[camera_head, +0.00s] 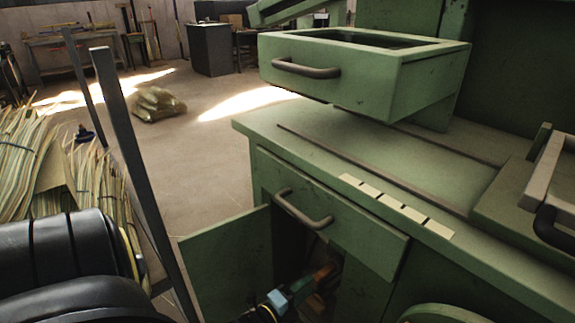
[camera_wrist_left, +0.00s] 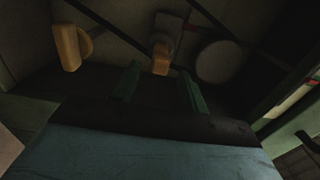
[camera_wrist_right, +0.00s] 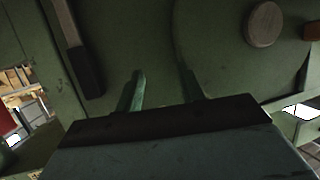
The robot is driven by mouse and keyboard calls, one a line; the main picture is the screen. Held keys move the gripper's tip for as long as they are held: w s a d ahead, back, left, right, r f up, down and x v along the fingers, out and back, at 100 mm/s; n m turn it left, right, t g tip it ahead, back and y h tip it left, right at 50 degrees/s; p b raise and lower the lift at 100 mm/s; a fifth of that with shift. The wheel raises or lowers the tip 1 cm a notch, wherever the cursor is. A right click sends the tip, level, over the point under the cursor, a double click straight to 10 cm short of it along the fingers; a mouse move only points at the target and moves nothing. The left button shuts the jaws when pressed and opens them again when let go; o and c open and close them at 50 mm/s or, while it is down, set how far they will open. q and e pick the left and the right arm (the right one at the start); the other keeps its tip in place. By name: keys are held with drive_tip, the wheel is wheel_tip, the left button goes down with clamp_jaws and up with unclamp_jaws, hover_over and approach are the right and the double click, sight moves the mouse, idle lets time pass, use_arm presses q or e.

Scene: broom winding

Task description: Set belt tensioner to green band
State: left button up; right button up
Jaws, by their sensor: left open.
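The belt tensioner seems to be inside the dark open cabinet of the green machine (camera_head: 340,245). In the left wrist view an orange knob (camera_wrist_left: 161,57) sits on a grey block ahead of my left gripper's fingertips. A larger orange handle (camera_wrist_left: 68,47) is to its left, a pale round disc (camera_wrist_left: 219,62) to its right. Dark belt-like strips cross behind. My left gripper (camera_head: 302,287) reaches into the cabinet opening; its fingers (camera_wrist_left: 157,85) are apart and empty. My right gripper (camera_wrist_right: 162,85) is open and empty, facing a green panel. I cannot make out a green band.
The cabinet door (camera_head: 230,262) stands open left of my left gripper. An upper drawer (camera_head: 345,85) juts out above the green worktop (camera_head: 300,115). Bundled straw (camera_head: 25,150) stands at the left. A round wooden knob (camera_wrist_right: 264,24) and a dark-ended bar (camera_wrist_right: 75,50) are near my right gripper.

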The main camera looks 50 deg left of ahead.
use_arm(q)
drive_tip(key=s+p, duration=0.1)
drive_tip(key=s, duration=0.4)
drive_tip(key=shift+s, duration=0.4)
use_arm(e)
drive_tip(key=s+d+f+g+h, duration=0.1)
drive_tip(key=s+d+f+g, duration=0.1)
drive_tip(key=s+f+g, duration=0.2)
drive_tip(key=shift+d+f+g+h, duration=0.2)
drive_tip(key=shift+f+g+h, duration=0.1)
drive_tip(key=shift+f, duration=0.45)
drive_tip(key=shift+s, duration=0.1)
